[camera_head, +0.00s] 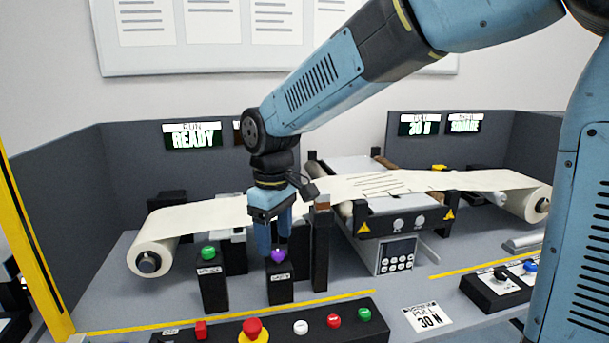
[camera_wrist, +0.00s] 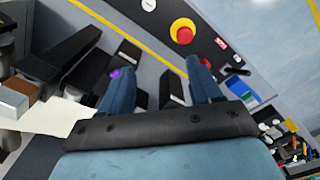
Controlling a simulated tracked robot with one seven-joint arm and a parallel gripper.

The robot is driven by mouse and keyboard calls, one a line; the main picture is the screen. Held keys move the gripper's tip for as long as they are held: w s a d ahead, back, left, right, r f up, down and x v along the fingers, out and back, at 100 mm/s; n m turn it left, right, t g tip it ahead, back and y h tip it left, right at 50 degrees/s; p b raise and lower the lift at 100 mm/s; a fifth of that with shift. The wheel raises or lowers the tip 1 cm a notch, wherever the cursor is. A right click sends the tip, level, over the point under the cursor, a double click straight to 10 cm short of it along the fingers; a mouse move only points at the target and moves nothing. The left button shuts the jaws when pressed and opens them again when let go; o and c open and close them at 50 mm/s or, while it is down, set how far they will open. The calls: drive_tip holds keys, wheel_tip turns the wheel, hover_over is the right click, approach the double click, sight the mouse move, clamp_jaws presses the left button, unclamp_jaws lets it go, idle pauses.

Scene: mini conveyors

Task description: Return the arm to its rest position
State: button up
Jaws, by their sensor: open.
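My blue arm reaches from the upper right across the head view, with its end pointing down. My gripper (camera_head: 276,248) is just above the purple button (camera_head: 278,256) on a black post (camera_head: 280,285). Whether the fingertips touch the button cannot be told. In the wrist view my gripper (camera_wrist: 165,75) shows two blue fingers spread apart with nothing between them. The purple button (camera_wrist: 116,72) shows there beside the left finger.
A green button (camera_head: 208,253) tops a black post to the left. A front panel holds a red emergency stop (camera_head: 253,328) and several buttons. A pale web (camera_head: 430,180) runs between rolls behind my gripper. A dark post (camera_head: 321,250) stands close on the right.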

drive_tip(key=s+d+r+m+t, duration=0.1)
drive_tip(key=s+d+r+m, duration=0.1)
drive_tip(key=d, duration=0.8)
drive_tip(key=s+d+r+m+t, duration=0.2)
drive_tip(key=s+d+m, duration=0.3)
drive_tip(key=d, duration=0.4)
drive_tip(key=s+d+r+m+t, duration=0.2)
drive_tip(key=s+d+m, duration=0.2)
drive_tip(key=d, duration=0.6)
drive_tip(key=shift+d+m, duration=0.35)
drive_tip(key=shift+m, duration=0.25)
drive_tip(key=shift+r, duration=0.1)
